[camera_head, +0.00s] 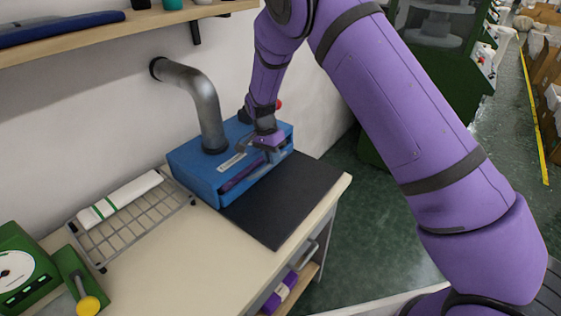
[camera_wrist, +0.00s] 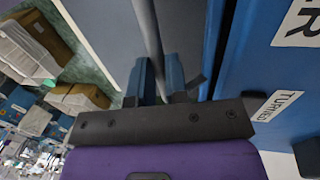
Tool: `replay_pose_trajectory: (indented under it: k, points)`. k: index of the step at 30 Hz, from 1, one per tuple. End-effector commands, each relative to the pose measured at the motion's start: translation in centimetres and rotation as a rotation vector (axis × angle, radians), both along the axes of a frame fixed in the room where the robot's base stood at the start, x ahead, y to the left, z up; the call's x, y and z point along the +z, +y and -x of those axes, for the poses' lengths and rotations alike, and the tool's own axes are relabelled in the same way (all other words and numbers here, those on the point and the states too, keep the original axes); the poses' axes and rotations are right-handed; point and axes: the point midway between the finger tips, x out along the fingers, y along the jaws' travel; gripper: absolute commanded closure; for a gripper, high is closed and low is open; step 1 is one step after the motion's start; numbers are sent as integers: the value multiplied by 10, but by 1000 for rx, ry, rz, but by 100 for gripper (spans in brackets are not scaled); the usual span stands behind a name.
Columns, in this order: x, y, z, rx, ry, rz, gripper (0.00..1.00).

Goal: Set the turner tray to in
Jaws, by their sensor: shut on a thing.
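The turner is a blue machine (camera_head: 205,172) at the back of the bench, with a grey pipe rising from its top. In the wrist view its blue side (camera_wrist: 240,60) fills the right, with a label reading TURNER. A purple piece shows in its low front slot; how far the tray is in or out, I cannot tell. My gripper (camera_head: 268,147) is at the right part of the machine's front. In the wrist view my gripper (camera_wrist: 160,80) is shut on a grey bar (camera_wrist: 147,30), which runs between its fingers. The gripper hides part of the front.
A black mat (camera_head: 285,200) lies clear in front of the machine. A wire rack (camera_head: 140,222) with a white, green-striped cloth is to the left. A green dial device (camera_head: 25,268) stands at the bench's left end. A shelf (camera_head: 120,35) hangs above.

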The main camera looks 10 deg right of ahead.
Motion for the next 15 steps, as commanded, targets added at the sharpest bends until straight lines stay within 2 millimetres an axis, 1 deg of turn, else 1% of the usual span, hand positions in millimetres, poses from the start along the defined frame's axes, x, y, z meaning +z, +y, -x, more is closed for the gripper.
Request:
replay_pose_trajectory:
  k: [3,13,14,15]
  points:
    - [0,3,-4,0,-4,-2,100]
    - [1,5,-6,1,-9,-5,100]
    - [2,5,-6,1,-10,-5,81]
    - [2,5,-6,1,-11,-5,72]
